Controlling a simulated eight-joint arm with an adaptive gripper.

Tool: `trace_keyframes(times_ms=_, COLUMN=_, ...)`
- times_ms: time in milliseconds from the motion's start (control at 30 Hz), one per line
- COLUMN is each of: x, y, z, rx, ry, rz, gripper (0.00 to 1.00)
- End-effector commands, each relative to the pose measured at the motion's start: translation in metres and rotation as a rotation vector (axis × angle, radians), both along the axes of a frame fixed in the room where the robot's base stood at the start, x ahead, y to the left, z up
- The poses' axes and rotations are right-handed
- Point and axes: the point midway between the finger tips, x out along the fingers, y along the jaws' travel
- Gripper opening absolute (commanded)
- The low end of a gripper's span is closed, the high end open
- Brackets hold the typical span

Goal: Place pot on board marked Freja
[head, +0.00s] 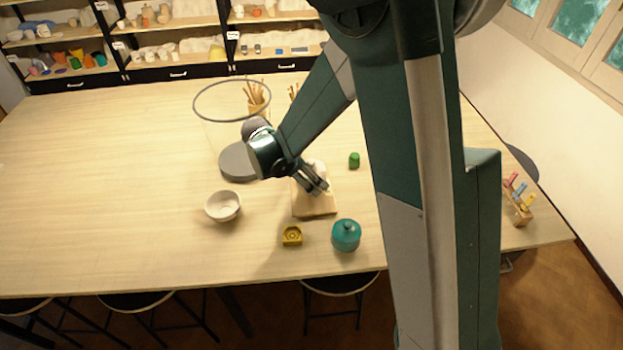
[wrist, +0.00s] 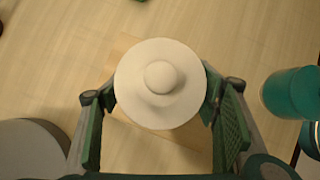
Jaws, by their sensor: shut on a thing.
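A white lidded pot with a round knob (wrist: 160,85) sits between the two fingers of my gripper (wrist: 163,112) in the wrist view. The fingers are shut on its sides, and it looks upright. In the head view the pot (head: 317,167) is partly hidden by my gripper (head: 316,185). A pale wooden board (head: 314,210) lies under my gripper and the pot; its edges also show around the pot in the wrist view (wrist: 125,45). I cannot tell whether the pot touches the board. No name on the board is legible.
A teal lidded jar (head: 346,236) and a yellow block (head: 292,236) stand near the board's front. A white bowl (head: 223,207) and a grey disc (head: 238,163) are to the left. A small green object (head: 354,160) stands behind right. The table's left side is clear.

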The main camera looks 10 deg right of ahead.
Motion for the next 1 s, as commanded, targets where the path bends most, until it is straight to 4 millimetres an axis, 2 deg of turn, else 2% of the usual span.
trace_keyframes(times_ms=100, x=0.0, y=-0.0001, z=-0.0062, rx=0.0, ry=0.0, rz=0.0, gripper=0.43)
trace_keyframes(times_ms=567, x=-0.0002, y=-0.0001, z=-0.0107, rx=0.0, ry=0.0, rz=0.0, gripper=0.43)
trace_keyframes(times_ms=600, x=-0.0002, y=0.0, z=-0.0105, rx=0.0, ry=0.0, rz=0.0, gripper=0.63)
trace_keyframes(times_ms=700, x=-0.0002, y=-0.0001, z=-0.0098, rx=0.0, ry=0.0, rz=0.0, gripper=0.75)
trace_keyframes(times_ms=1000, x=-0.0002, y=-0.0001, z=-0.0097, rx=0.0, ry=0.0, rz=0.0, gripper=0.75)
